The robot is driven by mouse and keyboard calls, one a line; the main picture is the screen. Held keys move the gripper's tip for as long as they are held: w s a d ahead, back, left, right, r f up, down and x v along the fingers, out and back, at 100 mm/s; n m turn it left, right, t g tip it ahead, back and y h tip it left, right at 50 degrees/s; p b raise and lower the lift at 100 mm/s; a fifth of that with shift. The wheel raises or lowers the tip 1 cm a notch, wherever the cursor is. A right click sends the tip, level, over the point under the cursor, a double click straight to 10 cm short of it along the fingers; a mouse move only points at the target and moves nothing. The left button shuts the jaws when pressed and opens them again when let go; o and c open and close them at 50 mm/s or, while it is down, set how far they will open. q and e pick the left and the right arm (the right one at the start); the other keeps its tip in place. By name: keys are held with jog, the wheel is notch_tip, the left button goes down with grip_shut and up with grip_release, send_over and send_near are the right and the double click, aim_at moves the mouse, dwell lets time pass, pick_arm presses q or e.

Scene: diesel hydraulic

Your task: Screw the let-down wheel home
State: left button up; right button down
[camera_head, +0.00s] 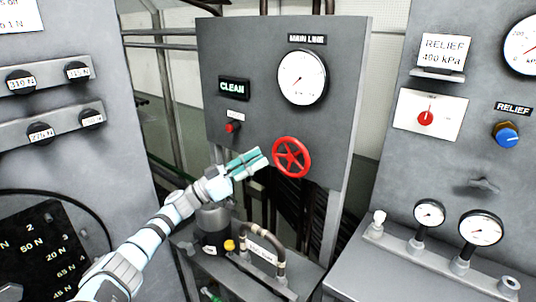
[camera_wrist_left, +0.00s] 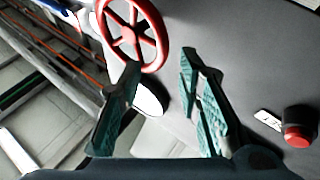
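A red spoked handwheel (camera_head: 291,157), the only wheel of its kind in view, is mounted low on the grey MAIN LINE panel (camera_head: 235,55). No label naming it is readable. My left gripper (camera_head: 262,160) is just left of the wheel in the head view, with its green fingers pointing toward it. In the left wrist view the fingers (camera_wrist_left: 160,62) are spread apart with nothing between them. The wheel (camera_wrist_left: 132,35) lies beyond the fingertips there, mostly past the left finger, which overlaps its lower rim. My right gripper is not in view.
Below is a bench with a hose handle (camera_head: 262,238) and a yellow cap (camera_head: 229,246). A RELIEF panel (camera_head: 460,110) stands right, a plug rack (camera_head: 50,125) left.

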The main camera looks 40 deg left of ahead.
aim_at(294, 155)
pick_arm(q)
jog(key=x, duration=0.3)
jog(key=shift+w+d+r, duration=0.1)
jog(key=shift+w+d, duration=0.05)
jog(key=shift+w, duration=0.25)
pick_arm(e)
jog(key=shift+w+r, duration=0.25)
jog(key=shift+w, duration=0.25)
pick_arm(q)
jog(key=shift+s, duration=0.1)
grip_shut()
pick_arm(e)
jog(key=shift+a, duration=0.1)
pick_arm(q)
jog(key=shift+r+p, duration=0.1)
jog(key=shift+p, duration=0.2)
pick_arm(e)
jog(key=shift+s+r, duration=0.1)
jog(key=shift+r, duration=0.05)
